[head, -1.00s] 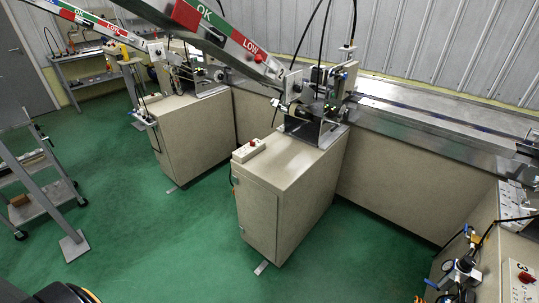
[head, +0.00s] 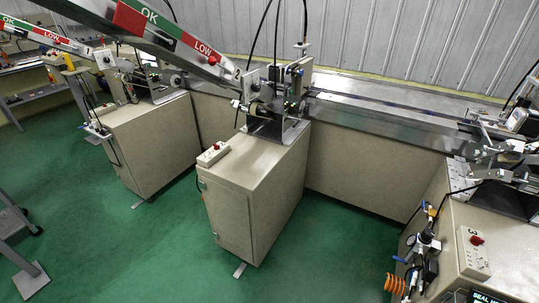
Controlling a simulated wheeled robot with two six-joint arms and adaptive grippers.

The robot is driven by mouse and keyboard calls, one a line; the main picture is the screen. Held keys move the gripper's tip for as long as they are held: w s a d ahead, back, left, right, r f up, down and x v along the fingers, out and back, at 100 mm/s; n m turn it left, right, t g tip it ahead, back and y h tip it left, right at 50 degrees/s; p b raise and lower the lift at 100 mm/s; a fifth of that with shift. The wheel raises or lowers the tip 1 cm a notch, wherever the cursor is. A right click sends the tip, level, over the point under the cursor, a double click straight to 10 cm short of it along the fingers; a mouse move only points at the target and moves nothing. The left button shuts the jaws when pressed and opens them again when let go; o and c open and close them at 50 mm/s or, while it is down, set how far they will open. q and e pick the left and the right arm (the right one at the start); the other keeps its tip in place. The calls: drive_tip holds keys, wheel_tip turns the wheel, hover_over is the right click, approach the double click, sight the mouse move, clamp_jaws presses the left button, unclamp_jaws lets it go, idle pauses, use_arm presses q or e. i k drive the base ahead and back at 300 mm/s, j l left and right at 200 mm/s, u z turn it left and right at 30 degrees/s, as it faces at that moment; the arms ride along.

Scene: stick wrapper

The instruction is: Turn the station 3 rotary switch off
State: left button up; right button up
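The station 3 rotary switch (head: 476,240) is a red knob on a pale control box marked "3" (head: 474,262). The box is on the beige station cabinet at the lower right of the head view. The knob is small here, and I cannot tell its setting. Neither of my grippers is in view.
An air regulator with blue fittings (head: 424,246) and an orange coiled hose (head: 394,284) project left of the box. A dark display (head: 486,297) is cut off at the bottom edge. Station 2's cabinet (head: 240,190) stands mid-view. Green floor (head: 330,245) lies open between them.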

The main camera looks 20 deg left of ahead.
sight(476, 241)
drive_tip(key=z, duration=1.3)
